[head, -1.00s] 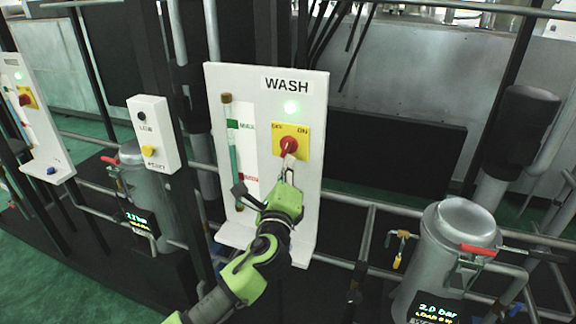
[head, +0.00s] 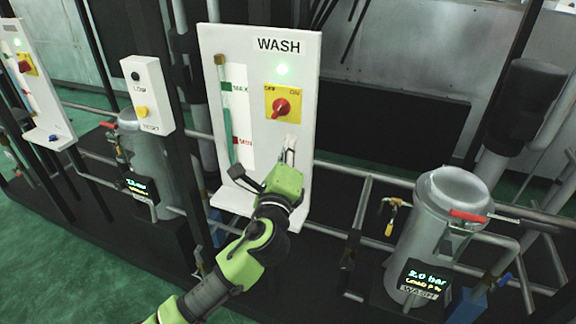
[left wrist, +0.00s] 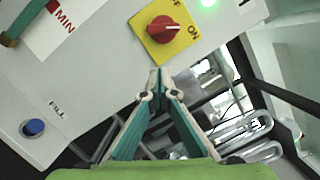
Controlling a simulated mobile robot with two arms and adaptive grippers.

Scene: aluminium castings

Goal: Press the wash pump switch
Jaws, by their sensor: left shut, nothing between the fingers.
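The wash pump switch is a red rotary knob (head: 281,107) on a yellow plate marked OFF and ON, on the white WASH panel (head: 305,80). A green lamp (head: 281,70) above it is lit. In the left wrist view the knob (left wrist: 162,28) shows its white mark turned towards the ON side. My left gripper (head: 290,140) is shut and empty, in front of the panel just below the yellow plate. Its fingertips (left wrist: 160,74) appear apart from the knob, just below the plate's lower edge. My right gripper is not in view.
A level tube (head: 227,115) with MAX and MIN marks is on the panel's left side. A blue FILL button (left wrist: 34,128) shows in the wrist view. A smaller white box (head: 148,95) with a yellow button stands left. A grey vessel (head: 450,205) with a red-handled valve stands right.

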